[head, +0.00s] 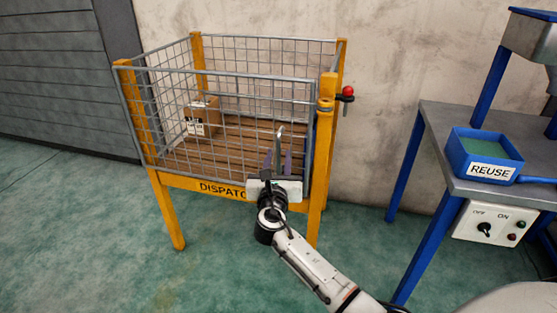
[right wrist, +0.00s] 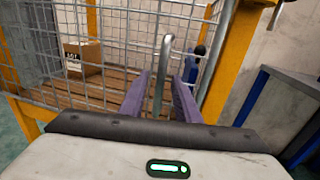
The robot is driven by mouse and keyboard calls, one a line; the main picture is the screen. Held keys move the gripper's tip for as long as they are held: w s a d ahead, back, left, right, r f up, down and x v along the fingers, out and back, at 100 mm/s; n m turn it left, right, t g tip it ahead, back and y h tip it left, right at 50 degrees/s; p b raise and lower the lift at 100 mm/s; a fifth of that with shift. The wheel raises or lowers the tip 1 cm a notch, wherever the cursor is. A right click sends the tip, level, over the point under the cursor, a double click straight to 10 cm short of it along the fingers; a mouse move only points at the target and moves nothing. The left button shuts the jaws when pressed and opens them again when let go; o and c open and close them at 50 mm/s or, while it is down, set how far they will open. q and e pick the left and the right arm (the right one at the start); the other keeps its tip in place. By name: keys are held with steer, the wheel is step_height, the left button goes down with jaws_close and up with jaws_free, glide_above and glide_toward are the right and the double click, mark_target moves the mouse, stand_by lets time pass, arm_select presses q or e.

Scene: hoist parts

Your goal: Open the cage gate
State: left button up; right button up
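The cage gate (head: 222,118) is the grey wire-mesh front panel of a yellow-framed cage. It looks closed, in line with the front posts. An upright grey bar handle (head: 280,132) stands out near its right side and also shows in the right wrist view (right wrist: 163,62). My right gripper (head: 278,152) is at the handle; in the right wrist view its purple fingers (right wrist: 164,80) stand apart on either side of the bar, with gaps visible. A latch with a red knob (head: 348,91) sits on the right front post. My left gripper is out of view.
A cardboard box (head: 202,117) sits on the cage's slatted wooden floor (head: 240,145). A grey workbench (head: 450,140) with blue legs and a blue REUSE tray (head: 486,157) stands to the right. Green floor (head: 220,270) in front of the cage is clear.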

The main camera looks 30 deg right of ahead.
steer(key=shift+w+d, duration=0.4)
steer(key=shift+w, duration=0.15)
jaws_close()
steer(key=shift+s, duration=0.1)
